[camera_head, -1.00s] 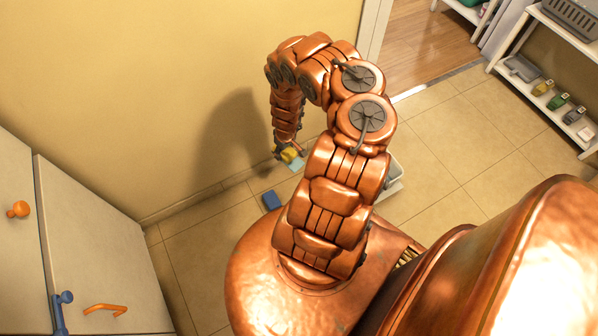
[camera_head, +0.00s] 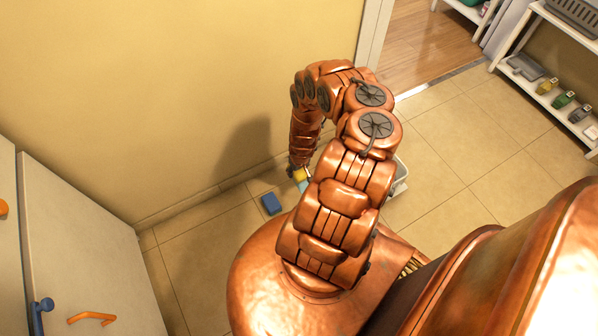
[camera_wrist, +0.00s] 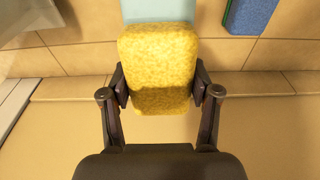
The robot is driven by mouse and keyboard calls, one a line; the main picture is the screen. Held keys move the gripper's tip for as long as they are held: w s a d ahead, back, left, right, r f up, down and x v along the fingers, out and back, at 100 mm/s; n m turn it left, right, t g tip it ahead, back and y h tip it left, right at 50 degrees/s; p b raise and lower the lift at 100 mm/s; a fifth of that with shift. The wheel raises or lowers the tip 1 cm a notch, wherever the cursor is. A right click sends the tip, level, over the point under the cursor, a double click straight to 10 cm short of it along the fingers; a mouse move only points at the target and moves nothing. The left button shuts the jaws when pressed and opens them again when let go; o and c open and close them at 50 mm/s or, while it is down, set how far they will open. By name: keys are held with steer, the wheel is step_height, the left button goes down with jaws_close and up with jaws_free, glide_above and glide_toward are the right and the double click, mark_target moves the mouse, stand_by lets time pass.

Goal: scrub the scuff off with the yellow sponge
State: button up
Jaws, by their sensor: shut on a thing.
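The yellow sponge (camera_wrist: 158,60) is between the two fingers of my gripper (camera_wrist: 160,85), which is shut on its sides in the wrist view. In the head view the yellow sponge (camera_head: 299,174) shows small below the end of my arm, with my gripper (camera_head: 295,168) mostly hidden by the arm. A pale blue piece (camera_wrist: 158,11) lies just beyond the sponge's far end; I cannot tell whether it is part of the sponge or separate. I cannot make out a scuff in either view.
A blue block (camera_head: 271,203) lies on the tiled floor near the wall, also seen in the wrist view (camera_wrist: 252,14). A pale bin (camera_head: 401,178) stands behind my arm. White cabinet doors (camera_head: 85,250) are at left, a shelf with bottles (camera_head: 548,86) at right.

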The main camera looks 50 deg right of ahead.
steer(key=shift+w+d+f+b, duration=0.25)
steer(key=shift+w+f+b, duration=0.55)
steer(key=shift+f+b, duration=1.3)
steer(key=shift+w+d+f+b, duration=0.3)
steer(key=shift+w+f+b, duration=0.65)
steer(key=shift+b, duration=2.05)
steer(key=shift+w+d+f+b, duration=0.25)
steer(key=shift+w+f+b, duration=0.35)
steer(key=shift+f+b, duration=1.55)
steer(key=w+b, duration=0.1)
steer(key=w+d+b, duration=0.1)
steer(key=b, duration=0.1)
steer(key=shift+w+b, duration=0.25)
steer(key=shift+b, duration=0.05)
steer(key=shift+w+b, duration=0.35)
steer(key=shift+w+d+r+b, duration=0.1)
steer(key=shift+w+d+b, duration=0.25)
steer(key=shift+w+b, duration=0.45)
steer(key=shift+s, duration=0.1)
steer(key=shift+s+d, duration=0.3)
steer(key=shift+d, duration=0.5)
steer(key=shift+s+d, duration=0.3)
steer(key=shift+d, duration=0.5)
steer(key=shift+d, duration=0.15)
steer(key=shift+s+d, duration=0.25)
steer(key=shift+d, duration=0.65)
steer(key=shift+s+d, duration=0.25)
steer(key=shift+d, duration=0.65)
